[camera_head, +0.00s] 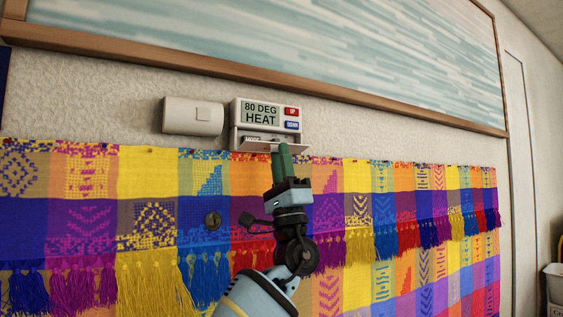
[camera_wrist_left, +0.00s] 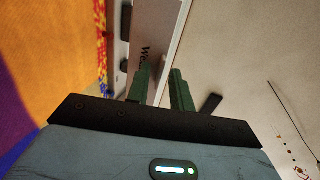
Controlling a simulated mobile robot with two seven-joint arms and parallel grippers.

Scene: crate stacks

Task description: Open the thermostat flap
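The white thermostat (camera_head: 236,112) is on the wall, its display reading "80 DEG HEAT" beside a red UP and a blue DOWN button. Its flap (camera_head: 250,146) at the bottom is tipped outward, and a strip with dark marks shows above it. My left gripper (camera_head: 284,148) comes from below, its green fingertips at the flap's front edge, covering part of it. In the left wrist view the two green fingers (camera_wrist_left: 161,88) are apart, with the flap's pale edge (camera_wrist_left: 173,48) running between them. I cannot tell whether they touch it. My right gripper is not in view.
A white box (camera_head: 193,116) is on the wall left of the thermostat. A colourful fringed textile (camera_head: 146,190) hangs just below, behind my left arm. A wood-framed picture (camera_head: 300,45) hangs above. A door frame (camera_head: 520,150) is at the right.

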